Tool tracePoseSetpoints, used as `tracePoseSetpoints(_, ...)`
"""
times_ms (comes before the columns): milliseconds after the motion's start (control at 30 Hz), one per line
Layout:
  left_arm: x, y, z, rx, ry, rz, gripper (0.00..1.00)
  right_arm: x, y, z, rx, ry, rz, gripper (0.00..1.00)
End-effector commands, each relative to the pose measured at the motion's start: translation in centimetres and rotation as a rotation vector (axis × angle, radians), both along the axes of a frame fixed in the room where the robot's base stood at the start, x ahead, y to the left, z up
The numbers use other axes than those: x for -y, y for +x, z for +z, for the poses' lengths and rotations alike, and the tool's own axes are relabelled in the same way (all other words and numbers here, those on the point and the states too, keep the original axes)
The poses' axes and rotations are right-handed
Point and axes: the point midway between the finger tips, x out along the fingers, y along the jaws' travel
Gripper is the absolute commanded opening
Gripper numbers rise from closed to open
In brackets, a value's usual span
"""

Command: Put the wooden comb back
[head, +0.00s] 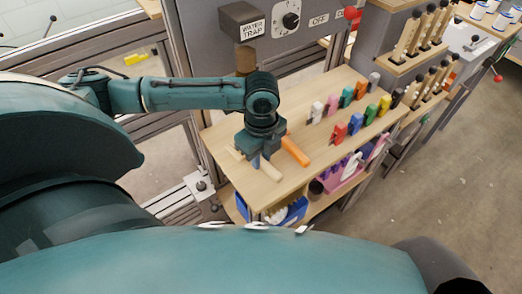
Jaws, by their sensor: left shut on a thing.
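My left gripper (256,161) points down over the near left part of the wooden table top (240,181). It is shut on a pale wooden piece, which looks like the wooden comb (270,171). The comb sticks out on both sides of the fingers, and its middle is hidden by them. I cannot tell whether it touches the table top or is just above it. An orange-handled tool (296,151) lies close to the right of the gripper. My right gripper is not in view.
Several coloured clips (340,133) stand in rows on the table's right half. A blue bin (291,212) and a pink holder (345,180) sit on the shelf below. A grey panel with a dial (290,20) rises behind. Bare table top lies in front of the gripper.

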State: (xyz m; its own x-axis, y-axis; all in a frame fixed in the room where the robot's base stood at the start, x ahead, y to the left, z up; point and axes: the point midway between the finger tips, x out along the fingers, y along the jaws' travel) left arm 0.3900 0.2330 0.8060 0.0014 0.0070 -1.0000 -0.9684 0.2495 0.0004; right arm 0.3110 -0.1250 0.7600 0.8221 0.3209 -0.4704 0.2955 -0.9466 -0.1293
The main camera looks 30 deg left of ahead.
Motion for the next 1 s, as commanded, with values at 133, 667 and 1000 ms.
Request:
tracePoseSetpoints(133,0.01,0.02,-0.1,0.001,0.0,0.0,0.0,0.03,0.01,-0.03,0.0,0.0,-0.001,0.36)
tracePoseSetpoints(667,0.02,0.01,-0.41,0.001,0.0,-0.001,0.0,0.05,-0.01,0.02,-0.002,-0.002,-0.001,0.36)
tracePoseSetpoints(1000,0.03,0.0,-0.87,0.0,0.0,-0.001,0.0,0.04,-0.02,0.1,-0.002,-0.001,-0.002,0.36)
